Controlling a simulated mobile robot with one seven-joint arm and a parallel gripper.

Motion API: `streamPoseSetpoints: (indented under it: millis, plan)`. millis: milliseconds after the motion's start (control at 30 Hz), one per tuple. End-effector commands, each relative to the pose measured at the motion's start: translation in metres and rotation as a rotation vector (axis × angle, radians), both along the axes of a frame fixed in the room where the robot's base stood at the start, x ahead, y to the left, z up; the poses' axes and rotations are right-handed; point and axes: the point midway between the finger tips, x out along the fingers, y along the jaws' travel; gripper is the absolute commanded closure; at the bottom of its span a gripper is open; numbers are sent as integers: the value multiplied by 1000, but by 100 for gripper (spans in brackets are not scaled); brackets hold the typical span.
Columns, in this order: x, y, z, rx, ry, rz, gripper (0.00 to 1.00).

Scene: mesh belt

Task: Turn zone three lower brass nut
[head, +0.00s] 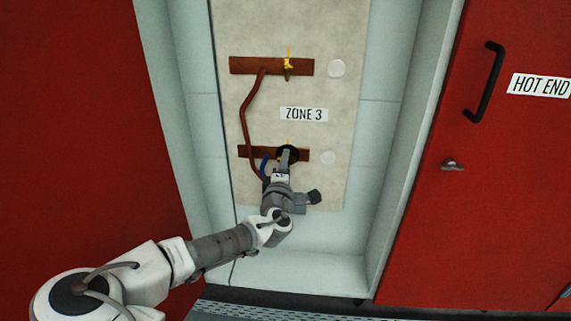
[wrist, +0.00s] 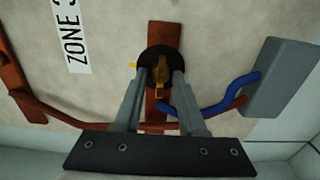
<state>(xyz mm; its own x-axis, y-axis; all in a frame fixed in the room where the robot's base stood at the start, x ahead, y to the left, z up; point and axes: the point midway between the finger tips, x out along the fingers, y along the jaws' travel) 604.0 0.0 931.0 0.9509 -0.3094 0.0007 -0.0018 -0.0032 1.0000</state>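The lower brass nut (wrist: 159,67) sits on the lower copper bar (head: 246,152), below the ZONE 3 label (head: 304,114). A dark round shape surrounds it in the wrist view. My gripper (head: 288,152) reaches up to this lower fitting and largely hides it in the head view. In the wrist view my gripper (wrist: 162,74) has its two fingers apart, one on each side of the brass. Dark gaps seem to show between fingers and nut; contact is not clear. A yellow tip shows beside the nut.
An upper copper bar (head: 242,66) carries a similar brass fitting (head: 287,66) with a yellow tag. A bent copper tube (head: 248,115) runs between the bars. A blue hose (wrist: 226,97) and grey box (wrist: 279,77) are close by my gripper. Pale recess walls and red panels flank the board.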

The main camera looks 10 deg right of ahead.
Motion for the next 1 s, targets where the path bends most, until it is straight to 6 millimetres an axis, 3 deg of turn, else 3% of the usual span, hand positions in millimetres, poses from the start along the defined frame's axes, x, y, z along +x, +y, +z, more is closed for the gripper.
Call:
streamPoseSetpoints:
  millis: [67,200,300,667,1000]
  plan:
    - [0,0,0,0,0,0,62]
    - [0,0,0,0,0,0,87]
    - [0,0,0,0,0,0,100]
    - [-1,0,0,20,-6,0,100]
    - [0,0,0,196,-64,0,100]
